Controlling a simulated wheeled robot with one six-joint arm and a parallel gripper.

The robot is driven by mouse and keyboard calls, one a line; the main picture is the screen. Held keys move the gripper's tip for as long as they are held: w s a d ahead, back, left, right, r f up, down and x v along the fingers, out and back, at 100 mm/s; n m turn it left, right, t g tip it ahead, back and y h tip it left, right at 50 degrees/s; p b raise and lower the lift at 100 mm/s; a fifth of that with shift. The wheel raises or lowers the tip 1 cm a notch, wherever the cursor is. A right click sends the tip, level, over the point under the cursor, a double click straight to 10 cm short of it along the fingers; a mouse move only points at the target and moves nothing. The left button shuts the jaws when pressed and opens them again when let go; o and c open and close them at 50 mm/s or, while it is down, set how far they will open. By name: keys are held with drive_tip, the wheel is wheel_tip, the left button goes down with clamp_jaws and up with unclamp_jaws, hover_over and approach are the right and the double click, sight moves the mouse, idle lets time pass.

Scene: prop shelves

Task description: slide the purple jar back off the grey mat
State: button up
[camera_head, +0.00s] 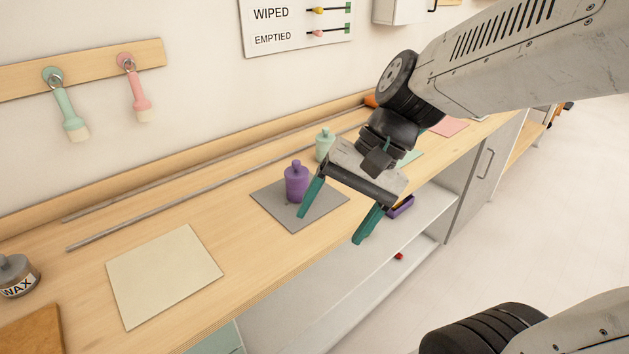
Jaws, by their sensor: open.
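The purple jar (296,184) stands upright on the grey mat (318,211), near its middle, with a rounded knob on top. The mat lies flat on the wooden counter near its front edge. My gripper (331,226) has two green fingers spread apart and nothing between them. It is right of the jar and nearer the counter's front edge. The left finger's tip overlaps the jar's right side in the picture; I cannot tell whether they touch.
A mint jar (324,144) stands behind the purple jar. Metal rails (190,198) run along the back of the counter. A cream mat (165,273) lies empty to the left, with a wax jar (17,276) beyond it. An open shelf (355,270) lies below.

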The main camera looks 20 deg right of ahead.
drive_tip(key=w+a+f+m+t+y, duration=0.1)
drive_tip(key=w+a+f+m+y, duration=0.1)
drive_tip(key=w+m+y, duration=0.35)
drive_tip(key=m+t+h, duration=0.3)
drive_tip(key=m+t, duration=0.7)
drive_tip(key=m, duration=0.7)
approach(297, 180)
drive_tip(key=shift+n+y, duration=0.25)
drive_tip(key=w+f, duration=0.2)
drive_tip(key=w, duration=0.2)
drive_tip(key=shift+w+a+f, duration=0.2)
drive_tip(key=shift+w+f, duration=0.15)
drive_tip(key=shift+f, duration=0.05)
drive_tip(key=shift+w+f, duration=0.2)
drive_tip(key=x, duration=0.7)
drive_tip(key=shift+w+a+f, duration=0.1)
drive_tip(key=shift+w+f, duration=0.05)
drive_tip(key=shift+c, duration=0.3)
drive_tip(key=c, duration=1.1)
